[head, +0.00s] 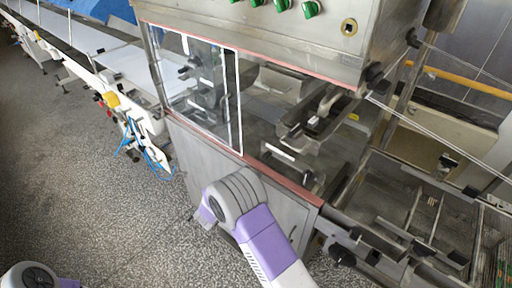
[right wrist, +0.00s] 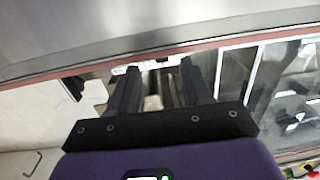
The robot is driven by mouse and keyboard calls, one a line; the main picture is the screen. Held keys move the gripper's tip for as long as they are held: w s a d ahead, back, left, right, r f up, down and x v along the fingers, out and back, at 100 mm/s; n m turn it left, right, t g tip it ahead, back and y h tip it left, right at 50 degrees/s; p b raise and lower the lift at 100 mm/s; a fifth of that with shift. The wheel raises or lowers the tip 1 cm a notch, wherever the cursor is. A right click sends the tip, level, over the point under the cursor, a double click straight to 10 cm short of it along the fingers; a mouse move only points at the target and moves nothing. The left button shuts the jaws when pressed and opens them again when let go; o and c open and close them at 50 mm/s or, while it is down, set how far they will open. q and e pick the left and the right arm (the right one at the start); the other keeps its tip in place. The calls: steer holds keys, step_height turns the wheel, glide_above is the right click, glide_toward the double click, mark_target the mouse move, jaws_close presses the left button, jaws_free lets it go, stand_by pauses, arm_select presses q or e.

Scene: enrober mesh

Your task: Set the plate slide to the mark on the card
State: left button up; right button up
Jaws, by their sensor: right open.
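My right arm reaches up from the bottom of the head view, its rounded grey wrist in front of the machine's lower panel. The right gripper's dark fingers (right wrist: 158,82) show in the right wrist view, apart, with nothing held between them. Beyond them is the machine's opening, with small pale and metal parts too blurred to name. In the head view a metal mechanism (head: 318,122) with a small pale block sits inside the opening. I cannot tell for sure which part is the plate slide, and I cannot make out the card or its mark. My left gripper is out of view.
A clear panel with a white frame (head: 240,100) covers the left of the opening. A red-edged sill (head: 285,178) runs below it. Green knobs (head: 310,9) are above. A wire-mesh conveyor (head: 435,215) is at right, a white belt (head: 125,65) at left.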

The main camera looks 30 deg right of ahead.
mark_target(264, 158)
steer(key=shift+m+g+h, duration=0.4)
steer(key=shift+m+g, duration=0.1)
steer(key=x, duration=0.2)
steer(key=r+x, duration=0.1)
steer(key=x, duration=0.4)
steer(key=shift+w+d+r, duration=0.2)
steer(key=shift+w+r, duration=0.15)
steer(key=shift+r, duration=0.05)
steer(key=shift+c, duration=0.2)
jaws_close()
